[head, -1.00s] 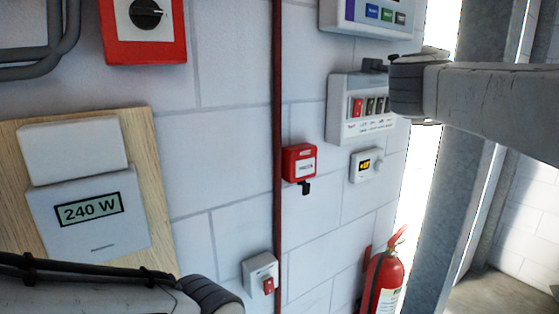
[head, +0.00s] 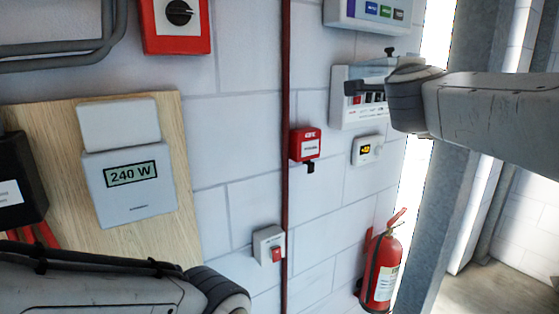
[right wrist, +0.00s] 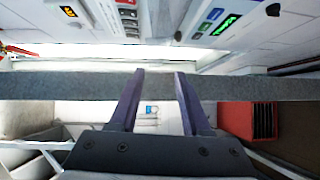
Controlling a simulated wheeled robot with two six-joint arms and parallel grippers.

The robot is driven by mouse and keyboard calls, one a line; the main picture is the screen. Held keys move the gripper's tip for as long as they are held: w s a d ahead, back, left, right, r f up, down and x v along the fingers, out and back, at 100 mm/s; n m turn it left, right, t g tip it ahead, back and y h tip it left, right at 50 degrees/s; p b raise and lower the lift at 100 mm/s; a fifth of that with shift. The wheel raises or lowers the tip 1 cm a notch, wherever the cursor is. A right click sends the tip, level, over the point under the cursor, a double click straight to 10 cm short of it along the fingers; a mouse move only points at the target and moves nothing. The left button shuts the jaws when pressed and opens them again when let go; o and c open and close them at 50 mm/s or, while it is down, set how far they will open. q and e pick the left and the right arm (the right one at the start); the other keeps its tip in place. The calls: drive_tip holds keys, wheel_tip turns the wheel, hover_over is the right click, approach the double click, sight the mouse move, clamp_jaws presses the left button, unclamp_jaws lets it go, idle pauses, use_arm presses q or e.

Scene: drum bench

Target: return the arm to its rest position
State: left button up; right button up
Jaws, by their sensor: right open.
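My right arm (head: 480,112) comes in from the right in the head view, its rounded dark joint (head: 408,98) in front of the white breaker box (head: 352,112). A grey horizontal beam (right wrist: 70,84) lies behind the fingers. My left arm (head: 100,290) crosses the lower left of the head view; its gripper is not in view.
On the white block wall are a 240 W meter (head: 127,187), a red rotary switch (head: 176,24), a red call box (head: 305,144), a small display unit (head: 367,149) and a red-switch box (head: 268,246). A fire extinguisher (head: 381,272) stands near the steel column (head: 470,150).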

drive_tip(key=s+a+f+n+g+y+b, duration=0.2)
drive_tip(key=s+a+f+n+g+y, duration=0.15)
drive_tip(key=a+f+n+y, duration=1.25)
drive_tip(key=s+a+f+n+g+h+b, duration=0.1)
drive_tip(key=s+a+f+n+g+h, duration=0.35)
drive_tip(key=a+f, duration=0.6)
drive_tip(key=s+d+f+n+g+b, duration=0.15)
drive_tip(key=s+f+n+g, duration=0.4)
drive_tip(key=s+f, duration=0.9)
drive_tip(key=s+d+f+n+g+h+b, duration=0.1)
drive_tip(key=s+d+f+n+g+h, duration=0.2)
drive_tip(key=s+d+f, duration=0.3)
drive_tip(key=s+f+g+h, duration=0.1)
drive_tip(key=s, duration=0.3)
drive_tip(key=shift+d, duration=0.25)
drive_tip(key=shift+s, duration=0.1)
